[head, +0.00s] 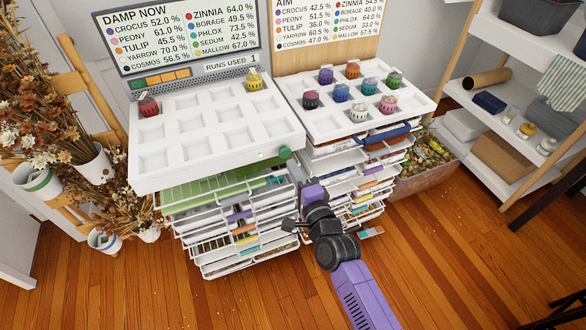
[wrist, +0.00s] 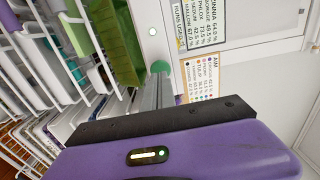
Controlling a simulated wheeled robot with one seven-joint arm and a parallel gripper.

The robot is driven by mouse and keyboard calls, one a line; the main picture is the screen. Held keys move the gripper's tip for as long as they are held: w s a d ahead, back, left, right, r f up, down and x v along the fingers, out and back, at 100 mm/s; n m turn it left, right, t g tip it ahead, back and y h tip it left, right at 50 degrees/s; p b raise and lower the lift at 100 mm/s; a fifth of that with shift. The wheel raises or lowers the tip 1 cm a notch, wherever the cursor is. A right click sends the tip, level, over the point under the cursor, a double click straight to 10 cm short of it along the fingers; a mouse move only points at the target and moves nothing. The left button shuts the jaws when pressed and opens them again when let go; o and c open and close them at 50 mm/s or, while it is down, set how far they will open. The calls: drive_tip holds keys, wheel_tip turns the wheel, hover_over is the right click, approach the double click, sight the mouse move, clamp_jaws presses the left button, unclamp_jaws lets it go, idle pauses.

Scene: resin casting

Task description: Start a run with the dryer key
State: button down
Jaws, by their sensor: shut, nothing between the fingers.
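The dryer key is a green round knob (head: 285,152) on the front right of the white dryer (head: 215,153). It also shows in the wrist view as a green disc (wrist: 160,67) just beyond my fingertips. My gripper (head: 302,181) is shut and empty, just below the key in the head view. In the wrist view its grey fingers (wrist: 159,85) point at the key; I cannot tell whether they touch it. The dryer's tray holds a red jar (head: 148,106) and a yellow jar (head: 254,79). The display above (head: 180,35) reads "RUNS USED 1".
Wire racks with drawers (head: 235,235) stand under the dryer. A second white tray (head: 340,125) with several coloured jars is to the right, under the AIM board (head: 330,20). Dried flowers (head: 60,110) stand at left, shelves (head: 510,120) at right.

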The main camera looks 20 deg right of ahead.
drive_tip(key=s, duration=0.9)
drive_tip(key=shift+s, duration=0.35)
